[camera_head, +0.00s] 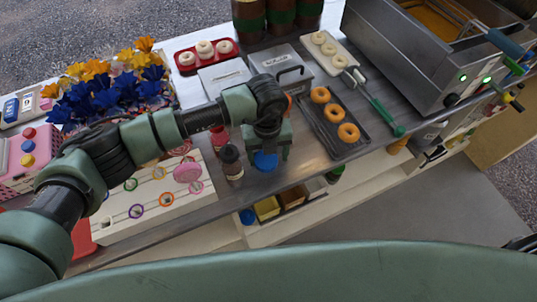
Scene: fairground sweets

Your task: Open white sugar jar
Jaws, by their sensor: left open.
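My left gripper (267,158) points down over the counter's front part. It is open, with its fingers beside a round blue lid (265,161). I cannot tell whether they touch it. The body under the blue lid is hidden by the gripper, so I cannot confirm that this is the white sugar jar. A small jar with a dark cap (231,162) stands just left of the gripper, with a red bottle (219,138) behind it. My right gripper is not in view.
A dark tray of doughnuts (322,126) lies right of the gripper. Behind are metal containers (285,70) and a red tray of iced rings (187,67). A white board with colored rings (112,222) lies left. A fryer (410,60) stands at right.

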